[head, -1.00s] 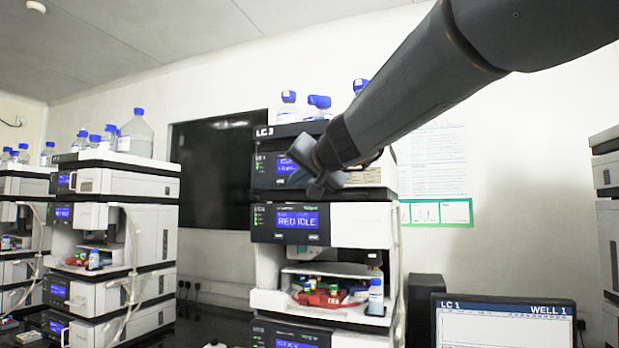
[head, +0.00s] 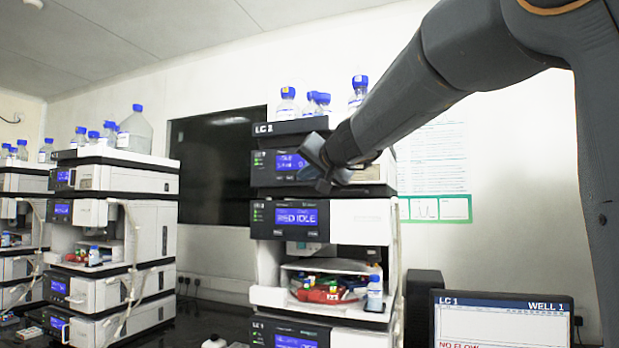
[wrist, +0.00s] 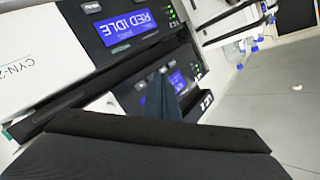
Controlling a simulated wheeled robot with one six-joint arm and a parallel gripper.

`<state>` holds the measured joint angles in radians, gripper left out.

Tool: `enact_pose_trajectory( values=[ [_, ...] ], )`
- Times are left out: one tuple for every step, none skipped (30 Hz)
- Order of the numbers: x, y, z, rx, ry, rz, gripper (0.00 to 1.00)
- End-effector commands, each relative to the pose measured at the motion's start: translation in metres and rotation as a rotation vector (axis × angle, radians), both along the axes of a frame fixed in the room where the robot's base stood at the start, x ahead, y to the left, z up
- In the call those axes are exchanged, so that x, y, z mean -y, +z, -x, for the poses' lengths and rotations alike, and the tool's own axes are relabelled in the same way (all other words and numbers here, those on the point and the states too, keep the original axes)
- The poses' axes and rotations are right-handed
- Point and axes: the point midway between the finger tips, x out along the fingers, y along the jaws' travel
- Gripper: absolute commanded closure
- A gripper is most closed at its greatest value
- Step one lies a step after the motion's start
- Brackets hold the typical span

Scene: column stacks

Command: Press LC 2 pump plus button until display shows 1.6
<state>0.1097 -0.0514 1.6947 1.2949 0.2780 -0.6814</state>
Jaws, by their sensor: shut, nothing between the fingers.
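The middle instrument stack has a dark top label (head: 265,128) that reads like LC 2, though it is small. Below it is the pump module with a lit blue display (head: 288,162); my gripper covers part of it and its digits are not clear. My gripper (head: 318,165) is shut and empty, in front of the right part of the pump panel. In the wrist view the pump display (wrist: 178,80) appears upside down, partly behind the dark fingers (wrist: 165,98). The plus button cannot be made out, and I cannot tell whether the fingertips touch the panel.
Below the pump is a module whose display (head: 297,217) reads RED IDLE. Blue-capped bottles (head: 287,103) stand on top of the stack. A monitor (head: 502,318) labelled LC 1 and WELL 1 stands at lower right. Another stack (head: 115,235) stands to the left.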

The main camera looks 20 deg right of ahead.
Motion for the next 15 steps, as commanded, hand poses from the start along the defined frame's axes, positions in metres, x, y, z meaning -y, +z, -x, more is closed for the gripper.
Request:
enact_pose_trajectory(
  values=[
    [0.004, 0.000, -0.005, -0.001, -0.001, -0.002, 1.00],
    [0.006, -0.001, -0.008, 0.000, 0.000, -0.001, 1.00],
    [0.008, -0.001, -0.012, 0.000, 0.000, -0.001, 1.00],
    [0.010, -0.001, -0.014, 0.000, 0.000, 0.000, 1.00],
    [0.012, -0.001, -0.016, 0.000, 0.000, 0.000, 1.00],
    [0.013, -0.001, -0.018, 0.001, -0.001, 0.000, 1.00],
    [0.015, -0.001, -0.020, 0.001, -0.001, 0.000, 1.00],
    [0.015, -0.001, -0.022, 0.000, 0.000, 0.000, 1.00],
    [0.016, -0.001, -0.023, 0.000, 0.000, -0.001, 1.00],
    [0.017, -0.001, -0.024, 0.000, 0.000, -0.001, 1.00],
    [0.017, 0.000, -0.024, 0.000, 0.001, -0.001, 1.00],
    [0.018, 0.000, -0.025, 0.000, 0.001, -0.001, 1.00],
    [0.018, 0.000, -0.025, 0.000, 0.001, -0.001, 1.00],
    [0.018, 0.000, -0.025, 0.000, 0.001, -0.001, 1.00],
    [0.018, 0.000, -0.025, 0.000, 0.001, -0.001, 1.00]
  ],
)
